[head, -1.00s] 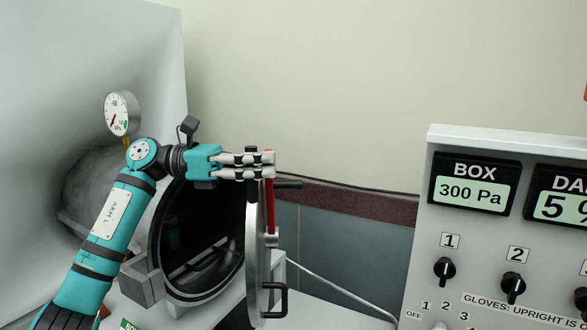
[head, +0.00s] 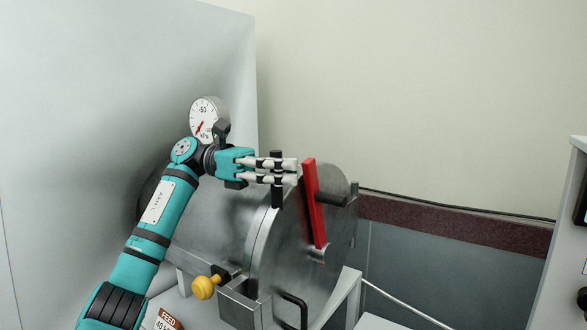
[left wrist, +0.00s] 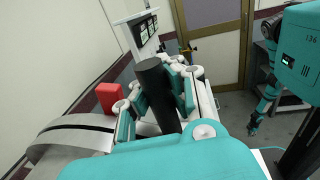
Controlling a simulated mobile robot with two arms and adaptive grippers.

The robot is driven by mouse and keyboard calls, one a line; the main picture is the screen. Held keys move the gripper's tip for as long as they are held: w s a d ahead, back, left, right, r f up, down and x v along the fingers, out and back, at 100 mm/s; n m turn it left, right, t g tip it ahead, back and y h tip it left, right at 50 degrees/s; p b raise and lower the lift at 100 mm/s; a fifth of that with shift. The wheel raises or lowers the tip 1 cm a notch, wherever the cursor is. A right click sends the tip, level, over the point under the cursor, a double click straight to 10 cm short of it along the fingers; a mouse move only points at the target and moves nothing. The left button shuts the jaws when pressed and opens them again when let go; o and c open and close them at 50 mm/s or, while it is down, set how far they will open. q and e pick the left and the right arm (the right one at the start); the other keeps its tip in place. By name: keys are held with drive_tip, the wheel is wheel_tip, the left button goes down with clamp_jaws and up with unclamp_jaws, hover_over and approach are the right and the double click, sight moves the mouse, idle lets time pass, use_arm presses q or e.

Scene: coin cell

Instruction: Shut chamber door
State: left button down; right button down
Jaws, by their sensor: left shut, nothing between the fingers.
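The round grey metal chamber door (head: 285,255) now covers the mouth of the horizontal chamber (head: 215,215). It lies at or very near the rim, and I cannot tell if it is fully seated. The red handle bar (head: 314,205) on the door's face stands almost upright, slightly tilted. My left gripper (head: 296,171) is shut and empty at the top of the door, left of the red bar. A black post (head: 277,180) stands at its fingers and shows large in the left wrist view (left wrist: 157,95). My right gripper (left wrist: 252,129) is small in the left wrist view, its jaws unclear.
A dial gauge (head: 207,117) stands above the chamber. A yellow knob (head: 204,288) and a hinge block (head: 240,303) are at its lower front. A control panel (head: 568,240) stands at the right edge.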

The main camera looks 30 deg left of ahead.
use_arm(q)
drive_tip(key=shift+a+r+t, duration=0.4)
drive_tip(key=shift+a+r, duration=0.05)
drive_tip(key=shift+r, duration=0.05)
drive_tip(key=c, duration=2)
unclamp_jaws()
drive_tip(key=shift+a, duration=0.15)
drive_tip(key=shift+c, duration=0.2)
drive_tip(key=o, duration=0.7)
drive_tip(key=a, duration=0.2)
drive_tip(key=shift+s+a+f, duration=0.1)
drive_tip(key=shift+a+f, duration=0.2)
drive_tip(key=shift+f, duration=0.1)
drive_tip(key=shift+o, duration=0.9)
drive_tip(key=shift+d, duration=0.8)
drive_tip(key=s+a, duration=0.1)
drive_tip(key=a, duration=1.1)
drive_tip(key=shift+s, duration=0.2)
use_arm(e)
drive_tip(key=shift+a+r, duration=0.15)
drive_tip(key=shift+a, duration=0.6)
